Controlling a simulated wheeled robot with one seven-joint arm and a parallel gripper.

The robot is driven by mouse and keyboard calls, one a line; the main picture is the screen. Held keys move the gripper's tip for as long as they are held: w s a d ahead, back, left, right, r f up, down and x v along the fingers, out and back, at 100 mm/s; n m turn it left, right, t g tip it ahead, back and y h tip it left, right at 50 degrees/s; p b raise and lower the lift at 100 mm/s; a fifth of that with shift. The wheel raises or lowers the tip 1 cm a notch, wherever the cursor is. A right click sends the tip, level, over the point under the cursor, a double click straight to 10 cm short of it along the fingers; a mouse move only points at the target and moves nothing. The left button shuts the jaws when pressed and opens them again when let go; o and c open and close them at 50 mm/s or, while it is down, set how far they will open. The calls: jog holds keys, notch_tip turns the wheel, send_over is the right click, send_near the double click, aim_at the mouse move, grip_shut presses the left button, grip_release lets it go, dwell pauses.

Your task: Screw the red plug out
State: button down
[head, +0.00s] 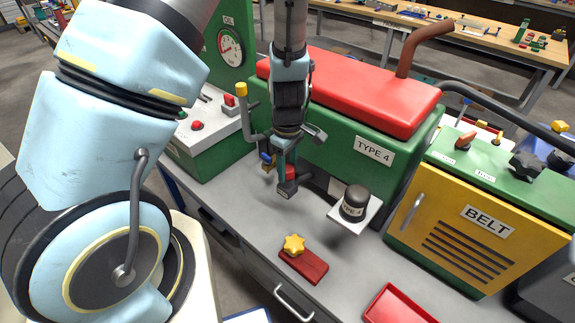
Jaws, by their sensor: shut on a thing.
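The green machine (318,150) with a red lid and a "TYPE 4" label stands at the back of the bench.
A yellow star knob (293,244) on a red block and a red tray (397,306) are in front. The yellow "BELT" cabinet (462,230) bounds the right; some grey benchtop is clear.

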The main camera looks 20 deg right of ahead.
jog(key=n, duration=0.6)
jog(key=shift+c, duration=1.4)
grip_release()
